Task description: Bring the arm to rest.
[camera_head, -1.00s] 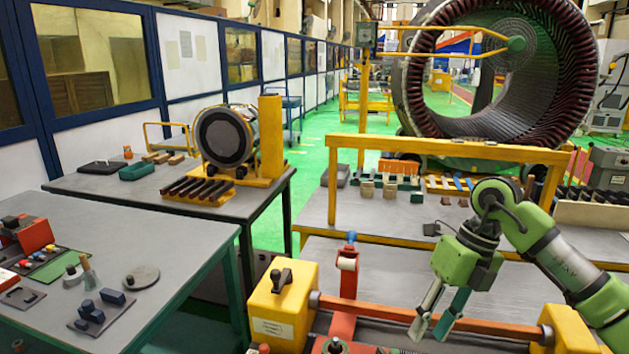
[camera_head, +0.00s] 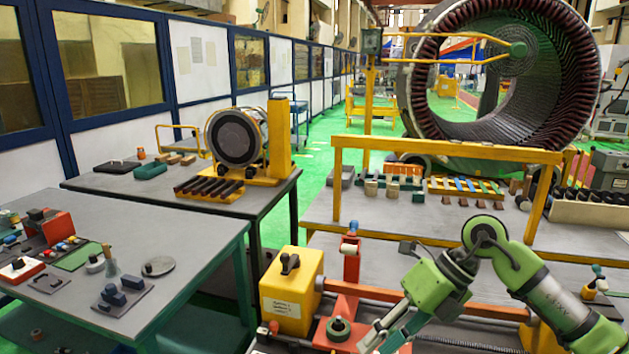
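My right arm comes in from the lower right, green with grey links. Its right gripper (camera_head: 378,346) points down and to the left, with its two fingers apart and nothing seen between them. The fingertips are at the bottom edge of the picture, in front of the orange-red bar (camera_head: 440,304) of the fixture. I cannot tell whether they touch anything. My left gripper is not in view.
A yellow block (camera_head: 292,300) with a black knob and a red post (camera_head: 351,262) stand near the gripper. A yellow frame (camera_head: 450,150) crosses the bench behind the arm. A grey table (camera_head: 190,255) with small parts stands left. The large stator (camera_head: 415,85) is behind.

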